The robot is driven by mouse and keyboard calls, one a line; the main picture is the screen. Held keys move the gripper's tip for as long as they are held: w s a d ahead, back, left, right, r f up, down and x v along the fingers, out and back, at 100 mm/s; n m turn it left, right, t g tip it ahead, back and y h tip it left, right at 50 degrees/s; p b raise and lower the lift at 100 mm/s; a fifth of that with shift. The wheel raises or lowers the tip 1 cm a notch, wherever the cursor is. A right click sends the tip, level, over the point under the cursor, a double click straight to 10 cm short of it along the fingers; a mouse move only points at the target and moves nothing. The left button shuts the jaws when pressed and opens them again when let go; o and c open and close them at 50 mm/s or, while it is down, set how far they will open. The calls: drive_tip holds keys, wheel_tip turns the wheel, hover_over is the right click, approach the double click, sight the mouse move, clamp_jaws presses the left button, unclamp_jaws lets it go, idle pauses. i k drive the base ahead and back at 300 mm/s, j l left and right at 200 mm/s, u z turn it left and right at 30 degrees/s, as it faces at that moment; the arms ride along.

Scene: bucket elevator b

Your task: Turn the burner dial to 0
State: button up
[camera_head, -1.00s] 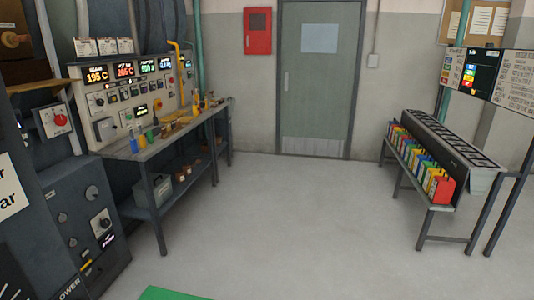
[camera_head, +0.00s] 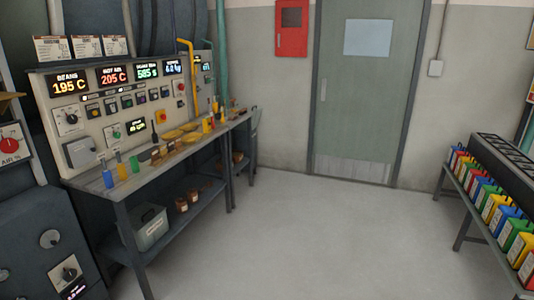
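No label reading burner is legible, so I cannot tell which dial is the burner dial. In the head view, a black dial on a white plate (camera_head: 67,119) is at the left of the control panel (camera_head: 85,108). A smaller dial (camera_head: 112,133) is lower on that panel. Another black dial on a white plate (camera_head: 66,273) is on the dark cabinet (camera_head: 30,225) at the lower left, above a small lit display. A red dial (camera_head: 10,145) on a plate is at the left edge. The dials' settings are too small to read. My gripper is not in view.
A long workbench (camera_head: 165,172) with bottles and tools runs below the panel. A grey box (camera_head: 149,228) stands on its lower shelf. A bench with colourful boxes (camera_head: 500,215) is at the right. Clear floor (camera_head: 330,240) leads to a closed door (camera_head: 355,110).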

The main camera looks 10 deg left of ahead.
sight(72, 119)
drive_tip(key=i+j+u, duration=0.15)
drive_tip(key=i+u, duration=0.7)
drive_tip(key=u, duration=0.15)
drive_tip(key=i+l+u, duration=0.15)
drive_tip(key=i+u, duration=0.3)
drive_tip(key=i+l+u, duration=0.3)
drive_tip(key=u, duration=0.2)
drive_tip(key=i+l+u, duration=0.1)
drive_tip(key=i+u, duration=0.2)
drive_tip(key=i+j, duration=0.1)
drive_tip(key=i, duration=0.7)
drive_tip(key=i+j+z, duration=0.1)
drive_tip(key=i, duration=0.65)
